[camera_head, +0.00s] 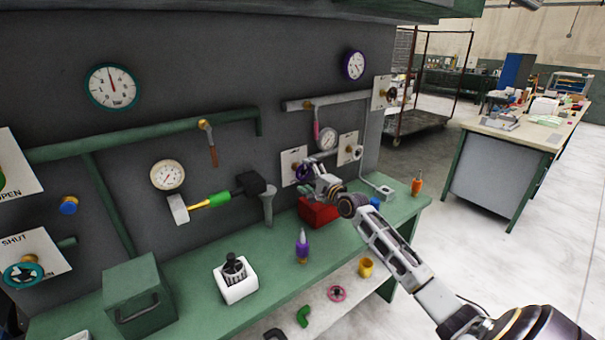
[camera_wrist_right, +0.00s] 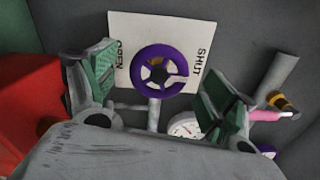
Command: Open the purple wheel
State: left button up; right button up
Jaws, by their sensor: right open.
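The purple wheel (camera_wrist_right: 160,50) is mounted in front of a white plate (camera_wrist_right: 122,22) marked OPEN and SHUT, seen rotated in the right wrist view. In the head view the purple wheel (camera_head: 303,172) is partly covered by my right gripper (camera_head: 312,183). My right gripper (camera_wrist_right: 158,88) is open, with one green-padded finger on each side below the wheel in the wrist view. The wheel shows between and beyond the fingertips. I cannot tell whether either finger touches it. My left gripper is not in view.
A red box (camera_head: 318,211) stands on the green bench (camera_head: 270,262) just below my right gripper. Gauges, pipes and a pink-handled lever (camera_wrist_right: 265,114) are close by. A purple bottle (camera_head: 302,246) and a white holder (camera_head: 235,282) stand farther left on the bench.

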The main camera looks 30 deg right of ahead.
aim_at(304, 173)
jog(key=shift+w+a, duration=0.1)
jog(key=shift+w, duration=1.4)
jog(key=c, duration=1)
